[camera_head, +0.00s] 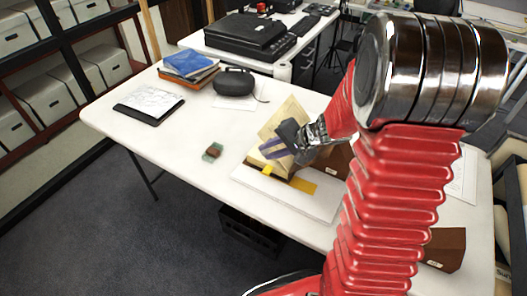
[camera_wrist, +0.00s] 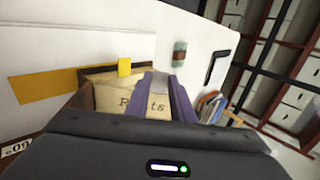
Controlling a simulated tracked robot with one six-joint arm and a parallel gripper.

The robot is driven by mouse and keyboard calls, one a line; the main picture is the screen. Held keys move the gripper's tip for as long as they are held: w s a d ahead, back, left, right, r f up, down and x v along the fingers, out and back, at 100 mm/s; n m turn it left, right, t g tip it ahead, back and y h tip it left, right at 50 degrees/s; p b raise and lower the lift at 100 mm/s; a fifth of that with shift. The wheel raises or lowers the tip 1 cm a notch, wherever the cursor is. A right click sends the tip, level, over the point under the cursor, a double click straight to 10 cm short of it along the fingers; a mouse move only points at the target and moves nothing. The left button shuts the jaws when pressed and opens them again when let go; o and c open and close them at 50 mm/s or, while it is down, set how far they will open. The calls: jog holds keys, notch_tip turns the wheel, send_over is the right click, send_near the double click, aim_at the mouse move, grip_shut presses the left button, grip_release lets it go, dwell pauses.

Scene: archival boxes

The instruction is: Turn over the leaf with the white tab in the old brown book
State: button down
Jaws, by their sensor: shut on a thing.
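The old brown book (camera_head: 333,160) lies open on a white board (camera_head: 270,193) on the table. A cream leaf (camera_head: 283,117) stands raised and tilted from the book at my gripper (camera_head: 272,149), whose purple fingers are shut on it. In the wrist view, the fingers (camera_wrist: 165,92) cross a cream page (camera_wrist: 130,97) with partly hidden large lettering. A yellow tab (camera_wrist: 124,67) sticks out at the book's edge; it also shows in the head view (camera_head: 268,170). I cannot make out a white tab; the fingers may hide it.
A yellow strip (camera_head: 301,184) lies on the board beside the book. A small green-and-brown object (camera_head: 212,152) lies to the left. A framed sheet (camera_head: 149,103), stacked books (camera_head: 190,66) and a dark case (camera_head: 234,82) stand farther back. The table's left part is mostly clear.

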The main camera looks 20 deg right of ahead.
jog(key=shift+s, duration=0.1)
dwell(0.3)
jog(key=c, duration=1.5)
grip_release()
jog(key=shift+d+r, duration=0.1)
jog(key=v, duration=1.3)
jog(key=shift+s+d+r, duration=0.1)
jog(key=shift+s+r, duration=0.05)
jog(key=shift+s, duration=0.1)
